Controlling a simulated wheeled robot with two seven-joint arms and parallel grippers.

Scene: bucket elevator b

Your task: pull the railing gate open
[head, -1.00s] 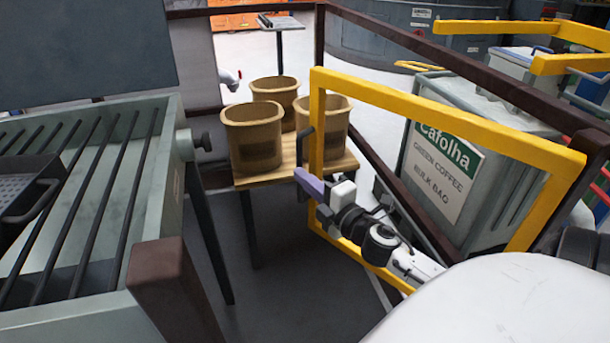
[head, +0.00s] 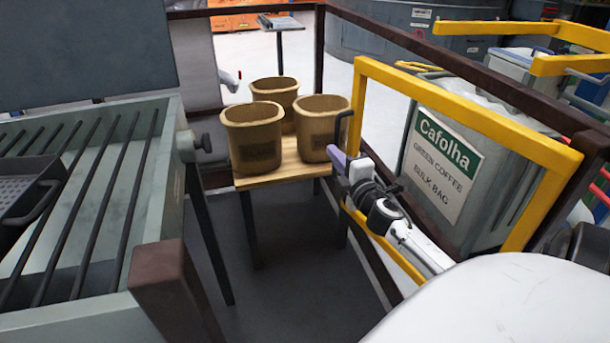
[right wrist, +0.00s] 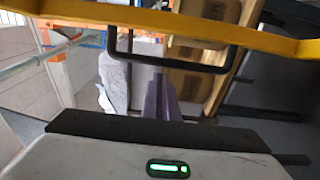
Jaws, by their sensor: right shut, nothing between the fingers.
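The railing gate is a yellow rectangular frame (head: 470,117) at the centre right of the head view. Its free upright (head: 358,110) stands right of the wooden table, and its far side is at the dark railing on the right. A black handle (head: 340,130) sticks out on the left of that upright. My right gripper (head: 338,161) is shut and empty, its purple fingers just below the handle. In the right wrist view the fingers (right wrist: 160,98) point at the black U-shaped handle (right wrist: 113,50) under the yellow bar (right wrist: 190,25). I cannot tell whether they touch.
Several tan buckets, such as the front left one (head: 254,138), stand on a wooden table (head: 280,172). A grey slatted bin (head: 100,200) fills the left. A bulk bag container with a Cafolha sign (head: 440,163) stands behind the gate. Dark floor (head: 300,260) lies clear in front.

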